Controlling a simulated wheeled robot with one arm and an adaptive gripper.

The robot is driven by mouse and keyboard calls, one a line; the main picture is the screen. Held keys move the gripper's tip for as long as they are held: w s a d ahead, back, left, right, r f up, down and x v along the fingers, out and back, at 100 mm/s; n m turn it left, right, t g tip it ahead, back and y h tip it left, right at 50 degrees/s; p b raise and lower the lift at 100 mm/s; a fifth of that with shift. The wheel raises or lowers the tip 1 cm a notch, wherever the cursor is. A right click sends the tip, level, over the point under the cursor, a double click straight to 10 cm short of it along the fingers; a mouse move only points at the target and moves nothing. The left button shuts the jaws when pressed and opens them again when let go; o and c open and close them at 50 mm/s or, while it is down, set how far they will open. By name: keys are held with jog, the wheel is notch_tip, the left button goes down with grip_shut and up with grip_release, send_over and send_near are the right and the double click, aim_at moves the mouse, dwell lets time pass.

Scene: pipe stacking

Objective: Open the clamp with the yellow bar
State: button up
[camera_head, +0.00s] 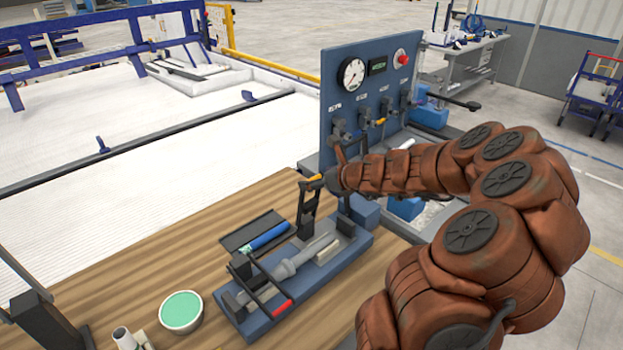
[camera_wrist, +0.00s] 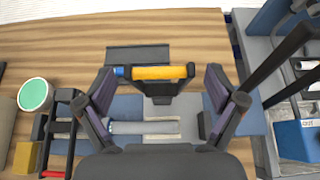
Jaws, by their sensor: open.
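The clamp's yellow bar (camera_head: 315,181) is at the top of a dark frame (camera_head: 307,212), which stands raised at the far right end of the blue fixture base (camera_head: 345,258). In the wrist view the yellow bar (camera_wrist: 160,72) lies crosswise between my open fingertips, just ahead of them. My gripper (camera_wrist: 160,82) is open; I cannot tell whether it touches the bar. In the head view my gripper (camera_head: 332,178) is at the bar, its fingers partly hidden. A grey pipe (camera_head: 300,259) lies in the fixture; it also shows below the bar in the wrist view (camera_wrist: 145,128).
A second clamp with a red bar (camera_head: 282,308) lies lowered over the near end. A blue cylinder (camera_head: 268,237) rests on a dark pad (camera_head: 240,238). A green-topped round tub (camera_head: 181,311) stands left. A gauge panel (camera_head: 345,110) stands close behind my wrist.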

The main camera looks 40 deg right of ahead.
jog(key=v, duration=0.9)
dwell(0.5)
jog(key=s+a+n+g+y, duration=0.35)
jog(key=a+n, duration=0.55)
jog(key=a, duration=0.5)
jog(key=s+a+n+g+y, duration=0.2)
jog(key=s+a+n+g, duration=0.2)
jog(key=a+n, duration=0.75)
jog(key=s+a+f+n+g+h+b, duration=0.1)
jog(key=s+a+f+n+g, duration=0.15)
jog(key=s+a, duration=0.35)
jog(key=s+d+f+n+g+h, duration=0.1)
jog(key=s+d+n+g+h, duration=0.1)
jog(key=s+n, duration=0.3)
jog(key=s+d+f+n+g+h, duration=0.1)
jog(key=s+n+h, duration=0.3)
jog(key=s, duration=0.7)
jog(key=shift+d+n+g+b, duration=0.45)
jog(key=shift+d+n, duration=0.35)
jog(key=shift+n, duration=0.3)
jog(key=shift+f, duration=0.1)
